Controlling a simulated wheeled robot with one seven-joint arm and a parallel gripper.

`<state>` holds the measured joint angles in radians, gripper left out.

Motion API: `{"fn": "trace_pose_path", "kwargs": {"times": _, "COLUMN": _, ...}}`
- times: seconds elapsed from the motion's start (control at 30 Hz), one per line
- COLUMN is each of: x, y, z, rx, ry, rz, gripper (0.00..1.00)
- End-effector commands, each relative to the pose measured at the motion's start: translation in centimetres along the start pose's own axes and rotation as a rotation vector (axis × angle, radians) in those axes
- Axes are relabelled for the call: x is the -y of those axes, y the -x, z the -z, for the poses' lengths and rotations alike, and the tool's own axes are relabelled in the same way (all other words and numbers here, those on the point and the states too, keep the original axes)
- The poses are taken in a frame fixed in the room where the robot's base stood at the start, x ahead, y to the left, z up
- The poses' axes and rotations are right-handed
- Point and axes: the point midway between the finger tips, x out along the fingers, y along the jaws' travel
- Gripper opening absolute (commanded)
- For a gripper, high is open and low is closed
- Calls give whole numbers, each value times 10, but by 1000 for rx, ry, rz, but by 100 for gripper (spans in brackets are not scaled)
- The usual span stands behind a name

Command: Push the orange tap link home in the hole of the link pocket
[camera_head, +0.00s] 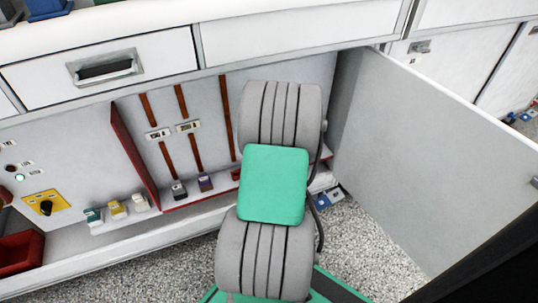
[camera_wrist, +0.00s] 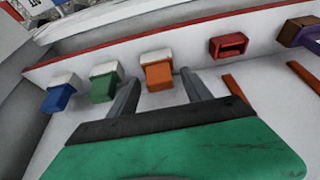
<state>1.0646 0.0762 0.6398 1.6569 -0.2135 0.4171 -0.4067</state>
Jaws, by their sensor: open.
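The orange tap link (camera_wrist: 158,74) shows in the wrist view as an orange block against a white block. My gripper (camera_wrist: 157,77) is open, with one finger towards each side of the orange link. I cannot tell whether the fingers touch it, and no grip on it shows. A red pocket (camera_wrist: 229,45) with a dark opening sits to the right of the link in the wrist view. It looks empty. In the head view my arm hides the gripper and the orange link.
A green block (camera_wrist: 103,84) and a blue block (camera_wrist: 60,94) stand left of the orange link in the wrist view. A purple block (camera_wrist: 303,32) is at the right. In the head view, a red partition (camera_head: 133,152) and an open door (camera_head: 430,150) flank the cabinet bay.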

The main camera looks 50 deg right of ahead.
Motion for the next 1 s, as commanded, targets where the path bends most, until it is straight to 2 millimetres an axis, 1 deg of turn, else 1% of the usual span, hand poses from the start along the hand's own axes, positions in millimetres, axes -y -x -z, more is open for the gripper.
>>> {"fn": "trace_pose_path", "kwargs": {"times": 0.1, "x": 0, "y": 1, "z": 0, "rx": 1, "ry": 0, "rz": 0, "gripper": 58}}
{"fn": "trace_pose_path", "kwargs": {"times": 0.17, "x": 0, "y": 6, "z": 1, "rx": 0, "ry": 0, "rz": 0, "gripper": 58}}
{"fn": "trace_pose_path", "kwargs": {"times": 0.27, "x": -1, "y": 23, "z": 3, "rx": -2, "ry": 0, "rz": -1, "gripper": 58}}
{"fn": "trace_pose_path", "kwargs": {"times": 0.4, "x": 0, "y": 54, "z": 3, "rx": -1, "ry": 0, "rz": -1, "gripper": 58}}
{"fn": "trace_pose_path", "kwargs": {"times": 0.53, "x": 0, "y": 74, "z": 1, "rx": 0, "ry": -1, "rz": -1, "gripper": 58}}
{"fn": "trace_pose_path", "kwargs": {"times": 0.63, "x": 0, "y": 79, "z": 0, "rx": 0, "ry": -1, "rz": -1, "gripper": 58}}
{"fn": "trace_pose_path", "kwargs": {"times": 1.0, "x": 0, "y": 78, "z": 0, "rx": 0, "ry": 0, "rz": 0, "gripper": 58}}
